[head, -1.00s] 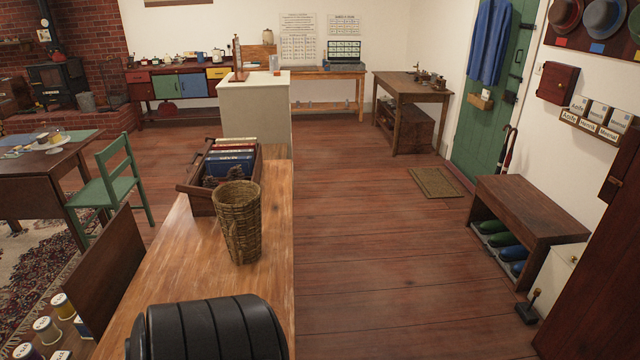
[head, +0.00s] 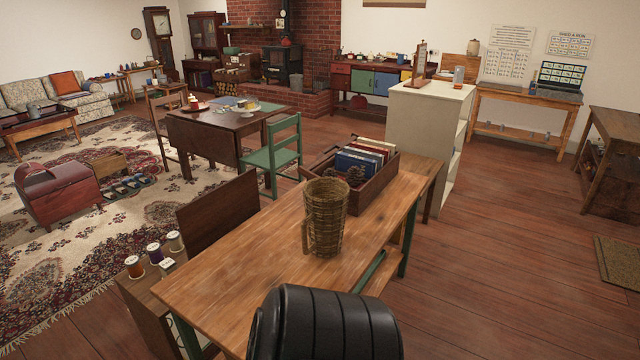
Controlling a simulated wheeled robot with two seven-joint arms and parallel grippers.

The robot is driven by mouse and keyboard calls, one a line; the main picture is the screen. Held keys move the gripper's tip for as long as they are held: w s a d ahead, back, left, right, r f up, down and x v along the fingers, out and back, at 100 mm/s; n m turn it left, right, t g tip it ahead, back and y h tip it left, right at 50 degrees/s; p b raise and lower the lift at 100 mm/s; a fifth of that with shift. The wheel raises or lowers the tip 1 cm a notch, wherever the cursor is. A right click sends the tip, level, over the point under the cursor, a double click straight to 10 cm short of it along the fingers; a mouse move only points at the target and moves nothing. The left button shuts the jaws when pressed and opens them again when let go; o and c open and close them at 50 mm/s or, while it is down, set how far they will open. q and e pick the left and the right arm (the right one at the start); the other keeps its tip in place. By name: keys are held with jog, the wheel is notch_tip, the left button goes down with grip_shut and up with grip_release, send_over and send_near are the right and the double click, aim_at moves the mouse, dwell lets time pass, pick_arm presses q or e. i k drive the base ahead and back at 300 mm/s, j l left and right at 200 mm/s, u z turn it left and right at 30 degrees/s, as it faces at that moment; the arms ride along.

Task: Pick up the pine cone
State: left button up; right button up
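A small brown scaly thing that looks like the pine cone (head: 355,176) sits in the near part of a dark wooden crate (head: 380,200) on the wooden table. Books stand behind it in the crate. Its lower part is hidden by the crate's wall, and the wicker basket (head: 326,212) stands just in front to the left. Neither of my grippers is in view.
The wooden table (head: 235,275) has bare room left of the basket. A black ribbed rounded shape (head: 325,325) covers its near end. A white cabinet (head: 425,130) stands beyond the table. Spools (head: 155,253) stand at lower left.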

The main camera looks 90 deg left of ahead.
aim_at(353, 178)
jog(key=i+j+u, duration=0.2)
jog(key=i+u, duration=0.25)
jog(key=i+j+u, duration=0.1)
jog(key=i+u, duration=0.15)
jog(key=u, duration=0.25)
jog(key=i+u, duration=0.45)
jog(key=i+l+u, duration=0.2)
jog(key=u, duration=0.3)
jog(key=i, duration=0.05)
